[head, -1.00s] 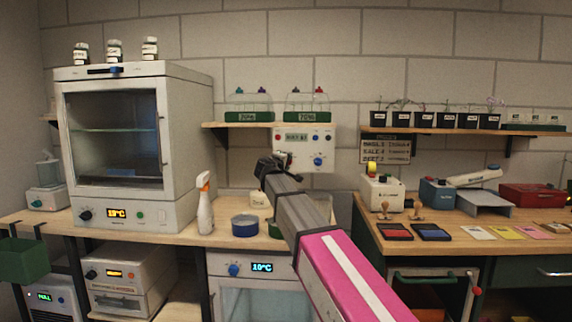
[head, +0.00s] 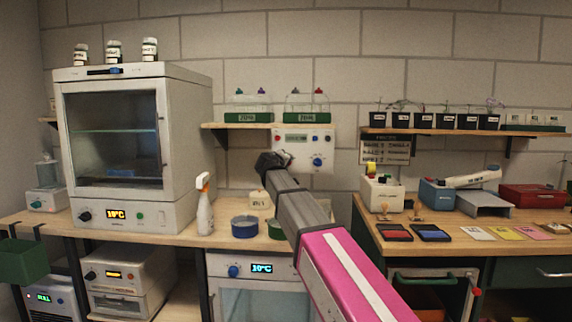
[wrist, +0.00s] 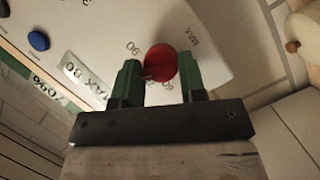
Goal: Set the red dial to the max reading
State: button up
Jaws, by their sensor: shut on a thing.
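The red dial (wrist: 161,63) is on a pale control box (wrist: 205,40), between the two green fingers of my gripper (wrist: 158,78) in the wrist view. The fingers are shut on it from both sides. Printed marks, including 90 and MAX, stand around the dial; which one its pointer meets I cannot tell. A small display (wrist: 84,80) on the box seems to read MAX 80. In the head view the box (head: 322,148) hangs on the wall, and my gripper (head: 268,162) is at its lower left, covering the dial.
A blue knob (wrist: 39,41) sits on the same box. A shelf with green racks (head: 248,117) is beside it. Below, a spray bottle (head: 205,207) and a blue bowl (head: 245,226) stand on the bench (head: 150,238). A large oven (head: 140,140) stands to the left.

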jog(key=shift+s+f, duration=0.1)
jog(key=shift+f, duration=0.1)
jog(key=o, duration=0.9)
jog(key=shift+r, duration=0.1)
jog(key=v, duration=1)
jog(key=shift+s+a, duration=0.25)
jog(key=shift+s, duration=0.1)
